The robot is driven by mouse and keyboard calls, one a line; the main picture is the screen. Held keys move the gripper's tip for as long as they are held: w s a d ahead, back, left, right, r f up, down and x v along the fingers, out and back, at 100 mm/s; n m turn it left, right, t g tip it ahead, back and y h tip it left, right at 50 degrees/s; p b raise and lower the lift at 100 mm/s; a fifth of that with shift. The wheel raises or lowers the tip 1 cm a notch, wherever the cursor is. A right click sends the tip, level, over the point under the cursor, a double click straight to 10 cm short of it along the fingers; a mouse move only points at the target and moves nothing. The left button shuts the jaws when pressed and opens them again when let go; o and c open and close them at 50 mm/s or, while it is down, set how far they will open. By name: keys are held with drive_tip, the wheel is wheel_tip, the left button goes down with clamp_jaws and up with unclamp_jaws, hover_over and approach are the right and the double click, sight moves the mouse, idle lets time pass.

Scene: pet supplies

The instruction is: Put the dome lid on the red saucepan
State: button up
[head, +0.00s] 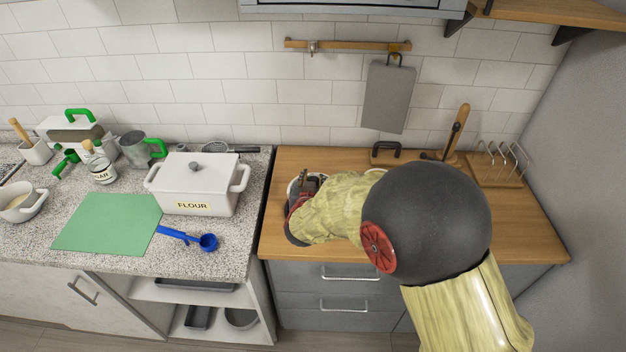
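My gripper (308,186) is at the left part of the wooden counter, seen from above and behind. My own wrist and forearm cover most of it, so its fingers and anything between them cannot be made out. A pale curved rim shows beside and behind the gripper, with a little red just below it. I cannot tell whether these belong to the red saucepan. A small pale edge also shows behind my forearm, too covered to name. No dome lid can be made out clearly.
A wooden counter (520,225) has a plate rack (500,165) at right. On the left granite counter stand a white flour box (195,185), a green mat (108,224) and a blue scoop (190,238). A grey board (389,97) hangs on the wall.

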drive_tip(key=o, duration=0.5)
drive_tip(key=shift+o, duration=0.2)
drive_tip(key=shift+f, duration=0.1)
drive_tip(key=v, duration=1.2)
